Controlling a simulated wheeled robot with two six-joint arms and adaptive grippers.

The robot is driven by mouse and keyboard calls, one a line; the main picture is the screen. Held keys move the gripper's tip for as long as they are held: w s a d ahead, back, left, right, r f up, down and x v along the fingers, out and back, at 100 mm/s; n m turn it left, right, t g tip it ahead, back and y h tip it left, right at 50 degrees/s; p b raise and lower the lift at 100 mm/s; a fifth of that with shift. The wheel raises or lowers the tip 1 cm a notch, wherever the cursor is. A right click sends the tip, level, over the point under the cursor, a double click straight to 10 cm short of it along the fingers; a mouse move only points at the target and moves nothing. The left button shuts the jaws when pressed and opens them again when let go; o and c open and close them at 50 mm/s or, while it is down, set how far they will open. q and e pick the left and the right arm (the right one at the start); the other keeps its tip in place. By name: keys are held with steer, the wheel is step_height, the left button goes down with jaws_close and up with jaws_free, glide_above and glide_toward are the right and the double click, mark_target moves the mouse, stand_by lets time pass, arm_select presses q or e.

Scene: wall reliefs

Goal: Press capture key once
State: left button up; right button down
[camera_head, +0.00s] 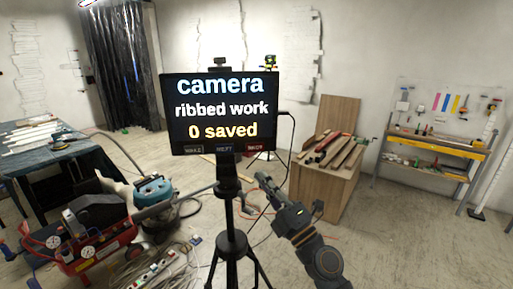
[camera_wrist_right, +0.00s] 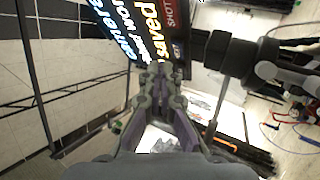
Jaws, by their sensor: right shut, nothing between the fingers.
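A black screen (camera_head: 218,110) on a tripod (camera_head: 232,240) stands in front of me and reads "camera", "ribbed work", "0 saved". Along its lower edge are a grey key (camera_head: 187,150), a blue key (camera_head: 224,149) and a red key (camera_head: 255,147). The red key (camera_wrist_right: 169,12) reads "SHOT" in the wrist view. My right gripper (camera_head: 262,178) is shut and empty, just below the red key in the head view. In the wrist view its fingertips (camera_wrist_right: 160,70) overlap the screen's lower edge; I cannot tell whether they touch it. My left gripper is not in view.
A red compressor (camera_head: 92,250) and cables lie on the floor at left. A dark table (camera_head: 60,165) stands at far left. A cable hangs from the screen's right side.

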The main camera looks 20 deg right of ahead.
steer(key=shift+n+y, duration=0.5)
steer(key=shift+n, duration=0.3)
steer(key=s+r, duration=0.1)
steer(key=s+a+r, duration=0.1)
steer(key=r, duration=0.1)
steer(key=shift+s+r, duration=0.1)
steer(key=shift+r, duration=0.1)
steer(key=shift+d, duration=0.1)
steer(key=b, duration=0.2)
glide_toward(255, 147)
steer(key=w+a+r, duration=0.3)
steer(key=a+r, duration=0.1)
steer(key=shift+w+d+r, duration=0.15)
steer(key=shift+w, duration=0.2)
steer(key=shift+w+d, duration=0.1)
steer(key=shift+w, duration=0.3)
